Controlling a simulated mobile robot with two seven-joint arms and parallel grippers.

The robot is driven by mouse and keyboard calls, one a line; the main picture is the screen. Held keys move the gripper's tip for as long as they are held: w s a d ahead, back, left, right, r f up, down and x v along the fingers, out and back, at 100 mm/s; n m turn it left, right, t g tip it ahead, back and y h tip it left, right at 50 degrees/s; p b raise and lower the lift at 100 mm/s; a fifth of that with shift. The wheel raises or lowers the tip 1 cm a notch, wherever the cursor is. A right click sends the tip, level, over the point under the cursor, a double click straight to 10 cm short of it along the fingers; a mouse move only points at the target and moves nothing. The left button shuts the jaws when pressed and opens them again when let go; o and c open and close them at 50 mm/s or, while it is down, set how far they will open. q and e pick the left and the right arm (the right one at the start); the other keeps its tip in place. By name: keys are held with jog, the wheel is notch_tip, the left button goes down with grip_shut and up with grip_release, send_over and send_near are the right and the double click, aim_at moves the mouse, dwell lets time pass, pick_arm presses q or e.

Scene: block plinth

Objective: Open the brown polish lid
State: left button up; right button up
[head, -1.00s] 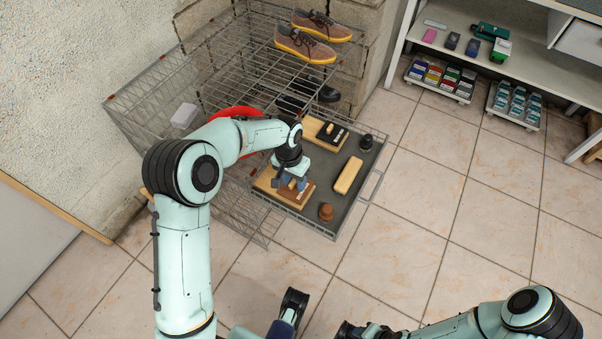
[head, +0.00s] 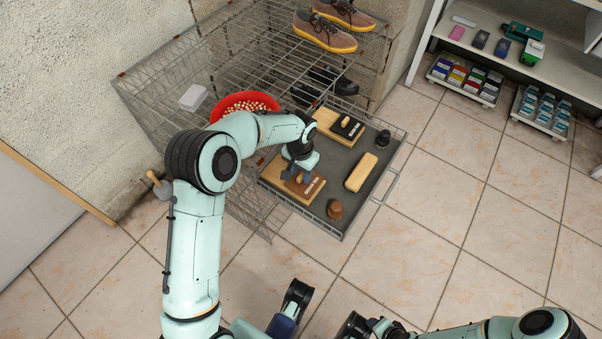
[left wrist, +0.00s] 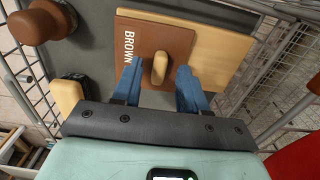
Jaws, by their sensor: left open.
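The brown polish lid (head: 314,187) is a flat brown panel with a pale wooden knob, on a light wooden box (head: 268,177) in the wire tray. In the left wrist view the lid (left wrist: 181,40) carries the word BROWN, and the box (left wrist: 224,48) shows beyond its right and upper edges. My left gripper (head: 290,174) is over the lid. In the left wrist view its blue fingers (left wrist: 157,80) are open, one on each side of the knob (left wrist: 160,68), with visible gaps. My right gripper (head: 352,328) is at the bottom, away from the tray; its jaws are unclear.
The tray (head: 342,236) also holds a black-lidded box (head: 325,121), a pale wooden block (head: 361,172), a brown knob-shaped item (head: 335,209) and a dark one (head: 383,138). Wire rack walls stand close on the left. A red bowl (head: 218,110) is behind the arm. Floor right of the tray is clear.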

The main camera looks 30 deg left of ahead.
pick_arm(q)
jog(key=shift+f, duration=0.45)
pick_arm(e)
jog(key=shift+w+d+f, duration=0.1)
jog(key=shift+w, duration=0.05)
pick_arm(q)
jog(key=shift+c, duration=0.3)
grip_shut()
jog(key=shift+w+a, duration=0.15)
jog(key=shift+a, duration=1.85)
pick_arm(e)
jog(key=shift+s+a+r, duration=0.2)
jog(key=shift+s+r, duration=0.05)
jog(key=shift+s, duration=0.1)
pick_arm(q)
jog(key=shift+d, duration=0.1)
jog(key=shift+o, duration=0.3)
grip_release()
notch_tip(320, 180, up, 14)
jog(key=p, duration=0.3)
jog(key=shift+f, duration=0.25)
pick_arm(e)
jog(key=shift+g+y, duration=0.3)
jog(key=shift+g, duration=0.4)
jog(key=s+r, duration=0.1)
jog(key=s+a+r, duration=0.1)
jog(key=s, duration=0.1)
jog(key=s+a+r, duration=0.1)
jog(key=shift+s+r, duration=0.15)
jog(key=shift+r, duration=0.05)
